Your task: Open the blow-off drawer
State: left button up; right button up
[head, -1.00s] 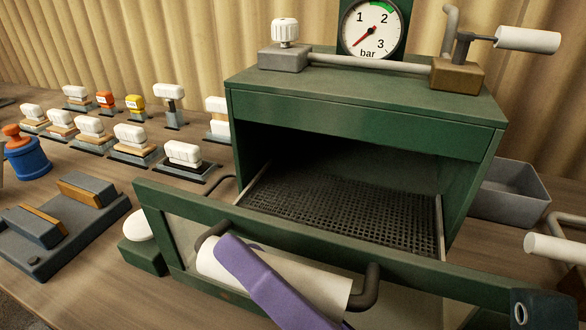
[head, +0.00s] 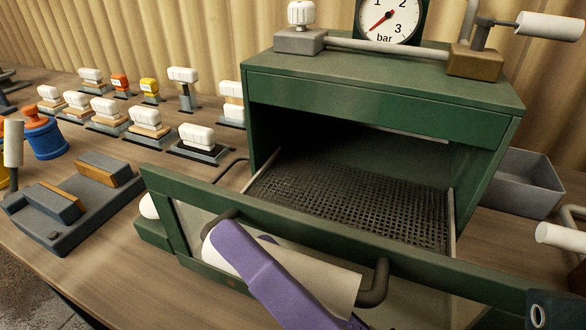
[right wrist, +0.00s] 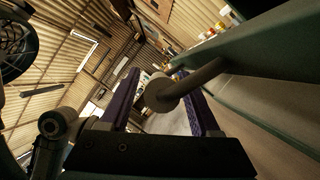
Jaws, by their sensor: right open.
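The blow-off drawer stands pulled well out of the green cabinet (head: 380,97). Its green framed front (head: 330,240) shows a pale panel, and a dark mesh floor (head: 350,205) lies behind it. A thick white bar handle (head: 335,283) on dark brackets crosses the front. My right gripper (head: 243,235) has its purple fingers around the handle, one lying in front of it; the far finger is mostly hidden. In the right wrist view the fingers (right wrist: 160,88) are apart, with the handle's dark bracket (right wrist: 190,85) between them. My left gripper is out of view.
A gauge (head: 390,18), a white knob (head: 302,13) and a white-handled lever (head: 548,25) sit on the cabinet. Several white-handled stamps (head: 197,137), a blue pot (head: 46,142) and a grey block stand (head: 85,200) are on the left. A grey bin (head: 520,182) stands at right.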

jog(key=shift+d, duration=0.1)
jog(key=b+v, duration=0.2)
jog(key=v, duration=0.7)
jog(key=shift+s+d+f, duration=0.15)
jog(key=shift+s+d, duration=0.1)
jog(key=shift+d, duration=0.05)
